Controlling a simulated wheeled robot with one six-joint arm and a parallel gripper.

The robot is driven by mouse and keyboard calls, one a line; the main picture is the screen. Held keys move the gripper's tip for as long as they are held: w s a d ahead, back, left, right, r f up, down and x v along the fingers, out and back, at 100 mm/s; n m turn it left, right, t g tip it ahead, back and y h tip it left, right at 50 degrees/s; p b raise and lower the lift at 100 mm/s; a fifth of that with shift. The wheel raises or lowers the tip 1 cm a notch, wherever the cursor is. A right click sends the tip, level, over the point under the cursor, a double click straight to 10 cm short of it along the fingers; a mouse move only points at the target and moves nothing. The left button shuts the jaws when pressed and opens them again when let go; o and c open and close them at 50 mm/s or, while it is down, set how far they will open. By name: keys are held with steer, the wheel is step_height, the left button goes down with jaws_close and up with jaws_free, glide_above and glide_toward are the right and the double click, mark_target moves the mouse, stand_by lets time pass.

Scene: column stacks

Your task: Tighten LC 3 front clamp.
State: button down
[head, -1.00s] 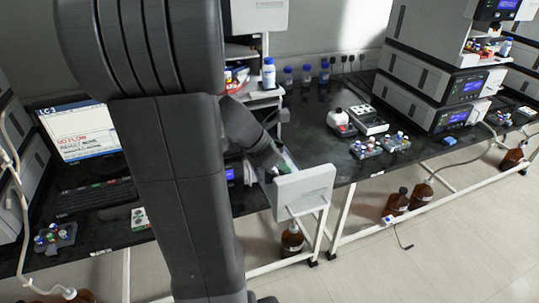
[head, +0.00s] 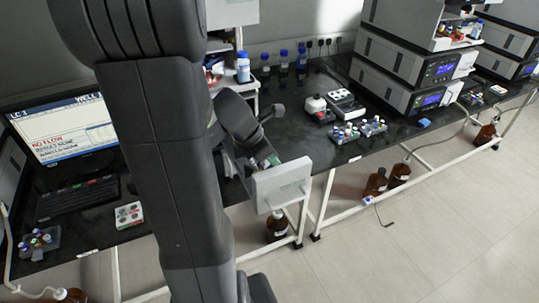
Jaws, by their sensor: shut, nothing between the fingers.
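The LC 3 screen (head: 65,130) stands at the left of the bench in the head view, with "LC 3" at its top and a red "NO FLOW" line. My arm fills the left middle and hides most of the LC 3 stack behind it. A pulled-out tray with a white front panel (head: 282,184) juts over the bench edge. My dark wrist reaches down at the tray's back end. My gripper's fingers do not show there. The front clamp and the column cannot be made out.
A vial rack (head: 40,243) and a keyboard (head: 78,199) lie at the left. Vial racks (head: 345,132) and a white bottle (head: 316,105) stand right of the tray. Another instrument stack (head: 407,75) stands farther right. Brown bottles (head: 375,182) stand on the floor below.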

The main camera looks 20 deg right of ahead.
steer(key=shift+s+f, duration=0.25)
steer(key=shift+f, duration=0.1)
steer(key=shift+w+r+p, duration=0.15)
steer(key=shift+r+p, duration=0.4)
steer(key=shift+p, duration=0.05)
steer(key=shift+d+r, duration=0.3)
steer(key=shift+d, duration=0.05)
steer(key=a+r, duration=0.2)
steer(key=a, duration=0.1)
steer(key=shift+r, duration=0.35)
steer(key=d+r, duration=0.5)
steer(key=r, duration=0.3)
steer(key=shift+r, duration=0.2)
steer(key=shift+f, duration=0.1)
